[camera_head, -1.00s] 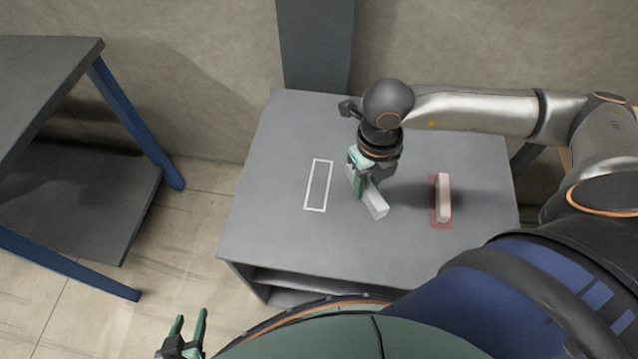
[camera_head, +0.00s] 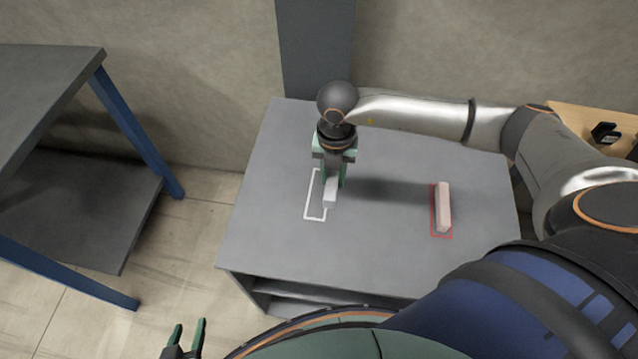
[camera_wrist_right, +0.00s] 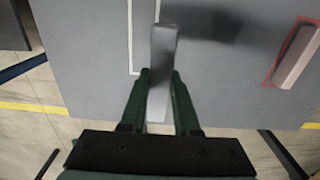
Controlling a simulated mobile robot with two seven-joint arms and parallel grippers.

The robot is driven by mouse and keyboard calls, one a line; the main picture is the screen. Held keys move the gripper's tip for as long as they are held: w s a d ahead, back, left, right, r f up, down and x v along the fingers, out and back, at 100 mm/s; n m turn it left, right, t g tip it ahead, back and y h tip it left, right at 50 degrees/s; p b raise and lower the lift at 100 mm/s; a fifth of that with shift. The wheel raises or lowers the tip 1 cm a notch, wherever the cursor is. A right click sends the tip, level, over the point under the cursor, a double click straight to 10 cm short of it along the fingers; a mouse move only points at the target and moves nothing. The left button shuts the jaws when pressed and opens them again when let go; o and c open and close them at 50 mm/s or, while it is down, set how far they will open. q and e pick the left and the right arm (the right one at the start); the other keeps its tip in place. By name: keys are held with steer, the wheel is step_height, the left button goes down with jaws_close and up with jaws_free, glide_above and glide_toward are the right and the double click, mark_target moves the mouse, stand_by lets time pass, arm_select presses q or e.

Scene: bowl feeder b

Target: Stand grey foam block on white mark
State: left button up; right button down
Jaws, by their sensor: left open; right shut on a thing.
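The grey foam block (camera_head: 330,193) is held by my right gripper (camera_head: 334,177), which is shut on it. In the right wrist view the block (camera_wrist_right: 162,62) lies lengthwise between the two green fingers (camera_wrist_right: 160,95). The white mark (camera_head: 312,211) is a rectangular outline on the grey table. The block covers part of the mark's right side in the head view and looks just beside its right line in the wrist view (camera_wrist_right: 131,40). I cannot tell the block's height above the table. My left gripper (camera_head: 185,338) is open and empty at the bottom left, off the table.
A second table (camera_head: 45,75) with blue legs is at the left. The table between the two marks is clear.

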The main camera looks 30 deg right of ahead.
glide_above(319, 193)
steer(key=f, duration=0.4)
steer(key=shift+s+f, duration=0.25)
steer(key=shift+f, duration=0.15)
steer(key=shift+w+f, duration=0.2)
steer(key=shift+f, duration=1.6)
steer(key=shift+f, duration=0.15)
steer(key=c, duration=0.6)
jaws_free()
steer(key=shift+c, duration=0.2)
step_height(319, 193, up, 12)
steer(key=shift+r, duration=0.2)
